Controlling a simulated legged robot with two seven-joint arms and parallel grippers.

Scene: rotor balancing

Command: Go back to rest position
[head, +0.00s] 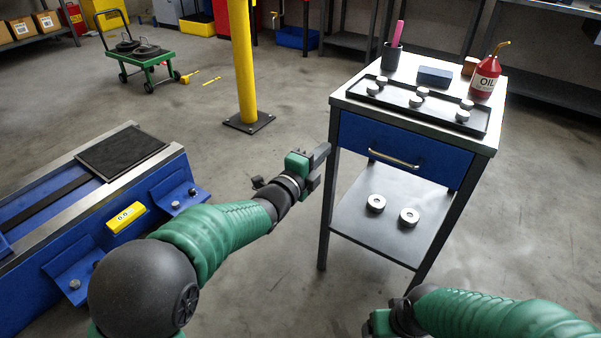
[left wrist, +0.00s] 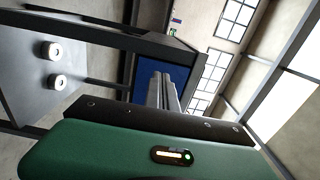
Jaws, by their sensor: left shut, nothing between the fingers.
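My left gripper (head: 322,160) is at the left front leg of the blue-drawer cart (head: 402,146), just beside it; I cannot tell whether it touches. Its fingers are shut with nothing between them. They also show in the left wrist view (left wrist: 163,92), pointing toward the blue cart side (left wrist: 170,75). My right arm (head: 500,315) comes in at the bottom right; its gripper (head: 378,322) is cut off by the frame edge, so its fingers are hidden.
The cart top holds a black tray (head: 415,108) with several metal weights, a red oil can (head: 485,78), a pen cup (head: 392,57) and a blue box (head: 434,77). Two rings (head: 376,203) lie on the lower shelf. A blue machine bed (head: 60,215) stands left. A yellow post (head: 243,65) rises behind.

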